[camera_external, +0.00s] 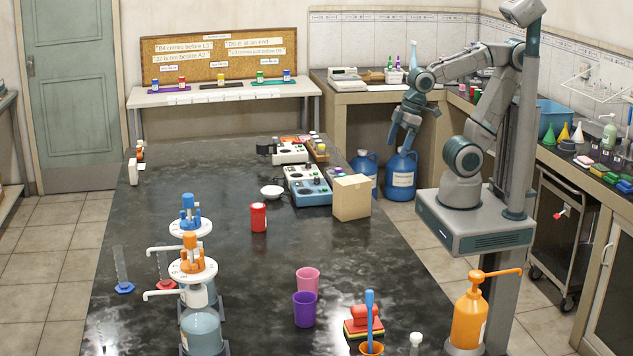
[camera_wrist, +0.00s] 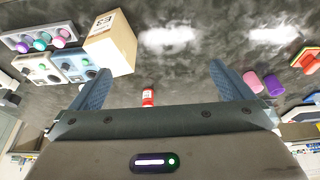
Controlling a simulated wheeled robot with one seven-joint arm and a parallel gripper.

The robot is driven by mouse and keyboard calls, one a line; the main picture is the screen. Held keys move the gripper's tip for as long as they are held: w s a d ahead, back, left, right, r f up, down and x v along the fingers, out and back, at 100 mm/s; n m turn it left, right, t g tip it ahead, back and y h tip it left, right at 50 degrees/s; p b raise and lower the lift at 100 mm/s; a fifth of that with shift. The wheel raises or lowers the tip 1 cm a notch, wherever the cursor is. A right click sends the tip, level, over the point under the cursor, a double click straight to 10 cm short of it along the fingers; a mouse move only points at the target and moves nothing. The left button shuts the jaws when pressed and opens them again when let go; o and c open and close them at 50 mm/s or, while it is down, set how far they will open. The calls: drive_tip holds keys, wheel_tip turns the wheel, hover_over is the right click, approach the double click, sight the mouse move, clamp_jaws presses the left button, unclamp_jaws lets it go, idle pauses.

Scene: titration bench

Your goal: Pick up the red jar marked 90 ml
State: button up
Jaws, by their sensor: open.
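A red jar (camera_external: 258,217) with a pale label stands upright on the dark bench, left of the cardboard box. Its marking is too small to read. In the wrist view the red jar (camera_wrist: 148,97) shows between my fingers, partly hidden by the gripper body. My gripper (camera_external: 402,142) hangs high beyond the bench's right side, well away from the jar.
A cardboard box (camera_external: 352,197) and instruments (camera_external: 307,186) stand behind and right of the jar, with a white bowl (camera_external: 272,191) nearby. Pump bottles (camera_external: 201,328) stand front left. Purple (camera_external: 304,309) and pink (camera_external: 307,280) cups stand in front. Bench around the jar is clear.

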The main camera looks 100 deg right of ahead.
drive_tip(key=c, duration=0.7)
drive_tip(key=shift+o, duration=0.2)
drive_tip(key=m+h+b, duration=0.2)
drive_tip(key=m+b, duration=0.5)
drive_tip(key=b, duration=0.1)
hover_over(262, 206)
drive_tip(key=s+a, duration=0.2)
drive_tip(key=s, duration=0.1)
wheel_tip(262, 206, down, 13)
drive_tip(key=p+x, duration=0.1)
drive_tip(key=x, duration=0.7)
drive_tip(key=shift+w+d, duration=0.15)
drive_tip(key=shift+h, duration=0.3)
drive_tip(key=shift+p+x, duration=0.8)
drive_tip(key=shift+x, duration=1.8)
